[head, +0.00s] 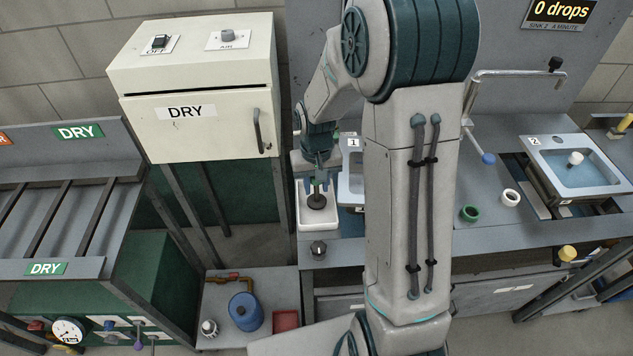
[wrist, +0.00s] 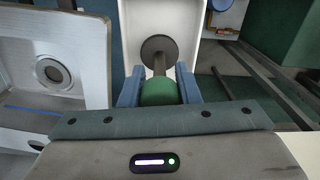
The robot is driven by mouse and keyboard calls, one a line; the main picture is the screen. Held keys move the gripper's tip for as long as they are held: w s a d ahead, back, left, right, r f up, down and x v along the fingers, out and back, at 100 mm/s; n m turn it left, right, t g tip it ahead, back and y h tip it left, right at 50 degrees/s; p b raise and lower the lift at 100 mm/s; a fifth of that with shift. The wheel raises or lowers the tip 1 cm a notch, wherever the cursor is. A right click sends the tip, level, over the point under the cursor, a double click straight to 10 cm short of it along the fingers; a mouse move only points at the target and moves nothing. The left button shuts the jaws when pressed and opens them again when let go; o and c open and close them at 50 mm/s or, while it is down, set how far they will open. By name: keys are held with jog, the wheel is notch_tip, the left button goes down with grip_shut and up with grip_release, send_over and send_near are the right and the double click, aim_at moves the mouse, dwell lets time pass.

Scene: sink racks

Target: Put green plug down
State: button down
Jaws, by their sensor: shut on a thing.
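The green plug (wrist: 158,92) is between the two blue fingers of my gripper (wrist: 158,88) in the wrist view. A dark stem runs from its green part to a dark round disc (wrist: 159,49) at its far end. In the head view my gripper (head: 318,184) is over a white tray (head: 304,213), with the dark disc (head: 317,201) below the fingers. The tray's white inside (wrist: 189,55) also shows around the plug in the wrist view. I cannot tell whether the disc touches the tray floor.
Sink 1 (head: 350,190) is just right of the tray, partly hidden by my arm. Sink 2 (head: 580,170) holds a white plug. A green ring (head: 469,213) and a white ring (head: 510,198) lie on the counter. A dark knob (head: 318,248) stands at the counter front. The DRY cabinet (head: 200,135) is at left.

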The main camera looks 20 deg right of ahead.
jog(key=shift+f, duration=0.2)
jog(key=c, duration=1.1)
grip_release()
